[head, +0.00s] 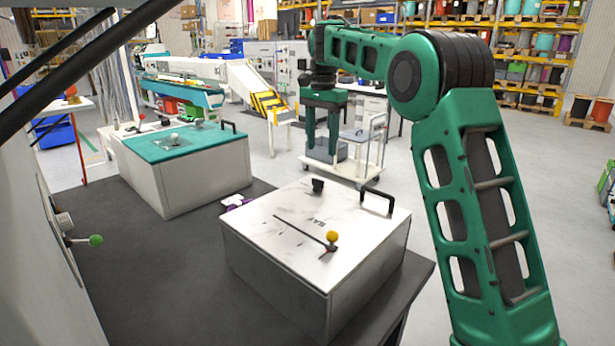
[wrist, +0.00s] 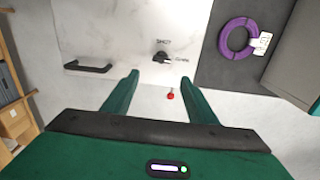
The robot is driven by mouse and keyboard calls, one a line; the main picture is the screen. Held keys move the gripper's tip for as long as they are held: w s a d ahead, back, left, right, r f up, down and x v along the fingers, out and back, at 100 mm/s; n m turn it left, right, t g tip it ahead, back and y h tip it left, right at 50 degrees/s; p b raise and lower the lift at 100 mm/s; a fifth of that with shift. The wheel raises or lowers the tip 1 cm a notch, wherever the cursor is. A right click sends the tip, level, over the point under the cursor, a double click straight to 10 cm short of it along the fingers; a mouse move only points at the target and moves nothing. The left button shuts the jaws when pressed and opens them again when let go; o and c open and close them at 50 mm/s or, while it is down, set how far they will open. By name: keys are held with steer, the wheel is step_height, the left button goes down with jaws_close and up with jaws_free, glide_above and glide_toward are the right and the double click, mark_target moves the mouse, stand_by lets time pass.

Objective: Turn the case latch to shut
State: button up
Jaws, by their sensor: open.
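The white case (head: 285,262) stands on a dark table, with a marbled lid lettered BAY. The black latch knob (head: 318,185) is at its far edge and shows in the wrist view (wrist: 162,58). The labels beside it look like SHUT above and OPEN to the right; its pointer seems toward the OPEN side, but it is small. My gripper (head: 321,146) is beyond the case, fingers down. In the wrist view my gripper (wrist: 160,82) is open and empty, the knob just ahead of the fingertips and apart from them.
A black handle (head: 378,200) and a yellow-knobbed lever (head: 331,238) are on the lid. A small red ball (wrist: 170,96) shows between my fingers in the wrist view. A purple coil (wrist: 238,38) lies beside the case. A teal-topped box (head: 175,140) stands left on the table.

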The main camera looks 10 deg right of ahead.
mark_target(317, 179)
steer(key=f, duration=0.7)
steer(key=a+f, duration=0.1)
steer(key=f, duration=0.2)
steer(key=shift+f, duration=0.25)
steer(key=shift+c, duration=0.4)
